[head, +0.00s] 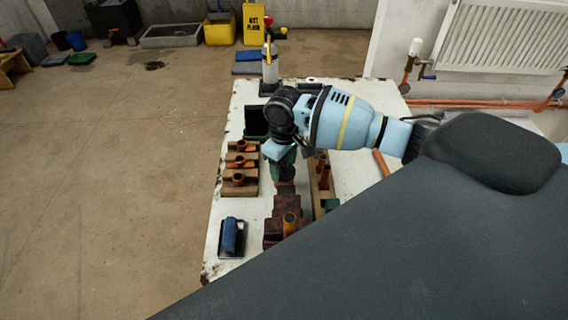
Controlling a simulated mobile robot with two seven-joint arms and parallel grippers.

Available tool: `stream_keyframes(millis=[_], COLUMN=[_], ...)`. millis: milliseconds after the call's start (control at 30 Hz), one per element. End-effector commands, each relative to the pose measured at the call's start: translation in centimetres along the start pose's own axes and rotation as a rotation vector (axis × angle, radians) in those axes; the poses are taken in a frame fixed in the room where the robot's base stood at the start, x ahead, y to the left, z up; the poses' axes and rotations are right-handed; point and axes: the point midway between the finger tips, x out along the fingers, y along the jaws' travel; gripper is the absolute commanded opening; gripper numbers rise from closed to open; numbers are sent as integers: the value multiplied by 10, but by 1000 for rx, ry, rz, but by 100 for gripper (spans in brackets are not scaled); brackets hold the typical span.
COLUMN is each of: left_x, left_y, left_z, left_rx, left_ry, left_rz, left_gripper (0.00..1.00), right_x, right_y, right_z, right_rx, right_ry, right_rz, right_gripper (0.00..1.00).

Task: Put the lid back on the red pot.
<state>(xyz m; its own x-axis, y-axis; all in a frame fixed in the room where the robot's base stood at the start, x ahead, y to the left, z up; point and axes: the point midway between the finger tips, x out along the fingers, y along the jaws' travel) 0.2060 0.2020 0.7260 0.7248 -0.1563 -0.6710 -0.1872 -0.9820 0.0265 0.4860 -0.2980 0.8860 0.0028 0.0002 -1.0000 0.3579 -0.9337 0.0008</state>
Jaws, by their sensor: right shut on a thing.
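My right gripper (283,165) points down over the middle of the white table and is shut on a small dark reddish piece (286,174), which looks like the lid. Its shape is mostly hidden by the gripper. Dark red-brown shapes (286,206) stand just below and in front of it. I cannot clearly make out the red pot among them, nor whether the held piece touches anything. My left gripper is not in view.
The worn white table (235,115) carries copper fittings on wooden blocks (240,174) left of the gripper, a blue-handled tool (231,236) at the front left and a pump bottle (270,62) at the back. A radiator (505,38) hangs at the right.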

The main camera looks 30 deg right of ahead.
Motion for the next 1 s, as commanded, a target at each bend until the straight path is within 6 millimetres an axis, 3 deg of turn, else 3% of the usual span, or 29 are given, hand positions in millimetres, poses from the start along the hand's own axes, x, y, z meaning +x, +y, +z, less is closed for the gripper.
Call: stream_keyframes(millis=[233, 267, 433, 633, 733, 1000], left_x=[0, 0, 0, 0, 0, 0], left_y=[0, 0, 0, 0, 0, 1], left_z=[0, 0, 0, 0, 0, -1], left_rx=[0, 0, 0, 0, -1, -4], left_ry=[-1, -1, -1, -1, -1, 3], left_rz=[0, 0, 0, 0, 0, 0], left_gripper=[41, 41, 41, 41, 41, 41], right_x=[0, 0, 0, 0, 0, -1], right_y=[0, 0, 0, 0, 0, 0], right_z=[0, 0, 0, 0, 0, 0], right_rx=[0, 0, 0, 0, 0, 0], right_ry=[-1, -1, -1, -1, -1, 0], right_rz=[-1, -1, -1, -1, -1, 0], right_gripper=[35, 64, 85, 87, 100, 100])
